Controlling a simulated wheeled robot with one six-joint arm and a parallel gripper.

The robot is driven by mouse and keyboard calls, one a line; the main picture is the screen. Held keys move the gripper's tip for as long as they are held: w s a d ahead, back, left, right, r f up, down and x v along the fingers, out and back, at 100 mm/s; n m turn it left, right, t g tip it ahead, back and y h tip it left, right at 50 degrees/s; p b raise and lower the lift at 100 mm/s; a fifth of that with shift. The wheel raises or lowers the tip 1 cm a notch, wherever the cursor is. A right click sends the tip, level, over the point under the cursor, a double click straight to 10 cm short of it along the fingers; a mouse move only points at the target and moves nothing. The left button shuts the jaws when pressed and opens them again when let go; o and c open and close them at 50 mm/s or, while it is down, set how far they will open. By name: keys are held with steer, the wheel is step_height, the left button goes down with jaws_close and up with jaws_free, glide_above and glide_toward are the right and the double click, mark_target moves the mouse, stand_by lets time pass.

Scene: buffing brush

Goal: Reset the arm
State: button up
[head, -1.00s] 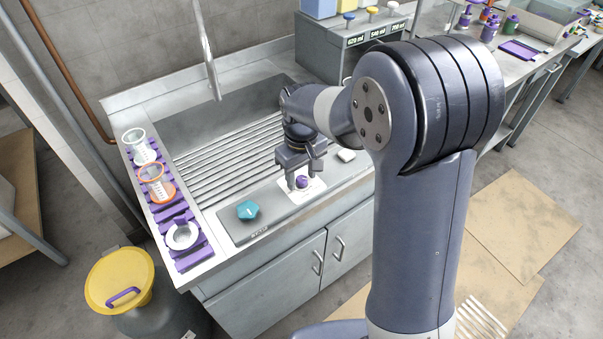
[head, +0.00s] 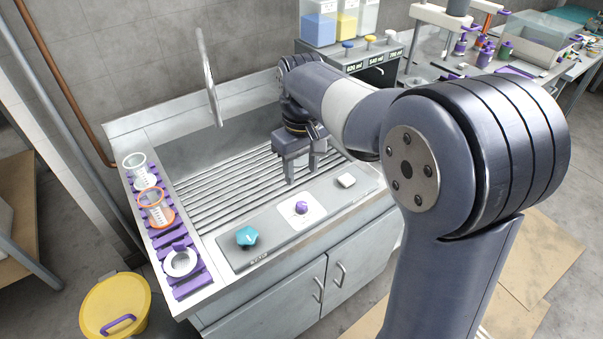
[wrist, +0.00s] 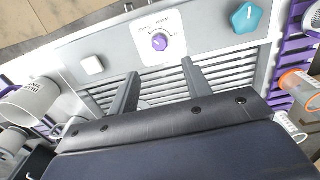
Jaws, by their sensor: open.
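My gripper (head: 302,178) is open and empty above the slatted drain grate of the sink unit, behind its front control panel. In the wrist view my gripper (wrist: 160,88) shows two spread fingers with nothing between them. The purple knob (head: 301,207) sits on a white dial plate on the panel, apart from the fingers; it also shows in the wrist view (wrist: 160,42). A teal star-shaped knob (head: 247,236) is left of it, and a white square button (head: 346,180) is right of it.
A purple rack (head: 187,272) with clear cups runs along the left edge of the sink. A thin tap (head: 208,80) hangs over the basin. A dispenser (head: 380,72) with colored tanks stands at the back right. A yellow-lidded bin (head: 115,305) is on the floor.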

mark_target(301, 204)
steer(key=shift+f, duration=0.1)
step_height(301, 204, down, 11)
steer(key=shift+m, duration=0.3)
stand_by(0.4)
steer(key=shift+r, duration=0.2)
